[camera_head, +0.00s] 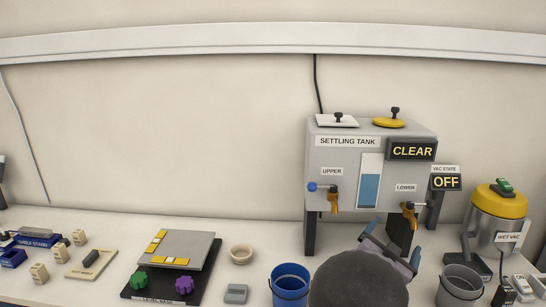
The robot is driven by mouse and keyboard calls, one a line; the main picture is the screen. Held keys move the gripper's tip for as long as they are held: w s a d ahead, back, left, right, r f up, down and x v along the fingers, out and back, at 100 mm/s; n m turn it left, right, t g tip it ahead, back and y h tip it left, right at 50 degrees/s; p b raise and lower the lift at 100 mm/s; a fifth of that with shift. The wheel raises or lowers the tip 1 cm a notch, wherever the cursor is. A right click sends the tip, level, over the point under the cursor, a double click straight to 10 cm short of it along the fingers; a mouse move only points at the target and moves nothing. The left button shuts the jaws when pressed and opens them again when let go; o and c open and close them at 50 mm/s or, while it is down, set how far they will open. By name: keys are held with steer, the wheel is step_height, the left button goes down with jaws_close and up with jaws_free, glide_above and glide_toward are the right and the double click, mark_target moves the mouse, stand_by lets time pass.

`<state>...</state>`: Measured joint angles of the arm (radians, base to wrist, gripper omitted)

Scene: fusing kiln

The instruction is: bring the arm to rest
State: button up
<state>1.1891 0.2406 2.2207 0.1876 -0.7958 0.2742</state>
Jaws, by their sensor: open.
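My gripper (393,242) is at the lower right of the head view, with its two fingers spread apart. It is in front of the settling tank (328,159), below the tank's lower tap (410,212). Nothing shows between the fingers. A dark rounded part of my arm covers the bottom centre and hides part of the gripper and the bench there.
A blue bucket (290,282) stands left of my arm and a grey bucket (461,284) right of it. The wet vac (497,220) is at the far right. A black levelling stand (155,283) with a grey plate (176,247) sits left. Bench is clear behind the small bowl (241,255).

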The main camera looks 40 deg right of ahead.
steer(key=w+a+f+n+t+y+p, duration=0.3)
steer(key=w+a+n+y, duration=0.55)
steer(key=w+a, duration=0.75)
steer(key=w+a+r+t+y+b, duration=0.2)
steer(key=w+a, duration=0.5)
steer(key=a, duration=0.3)
steer(key=w+a+r+t+y+b, duration=0.1)
steer(key=w+a+r+t+b, duration=0.15)
steer(key=w+a, duration=0.6)
steer(key=s+a+f+m+y+p, duration=0.15)
steer(key=a+f+m, duration=0.25)
steer(key=a, duration=0.5)
steer(key=s+a+f+m+y, duration=0.3)
steer(key=a+m, duration=0.2)
steer(key=a, duration=0.3)
steer(key=s+a+f+n+g+b, duration=0.1)
steer(key=s+f+n+b, duration=0.15)
steer(key=f, duration=0.35)
steer(key=s+a+f+n+g+b, duration=0.2)
steer(key=f+n, duration=0.2)
steer(key=f, duration=0.2)
steer(key=s+n+g+p, duration=0.8)
steer(key=s+n, duration=0.6)
steer(key=s, duration=0.5)
step_height(320, 180, up, 36)
steer(key=p, duration=3.4)
steer(key=shift+w+d+r+p, duration=0.15)
steer(key=shift+w+r+p, duration=0.05)
steer(key=shift+p, duration=0.2)
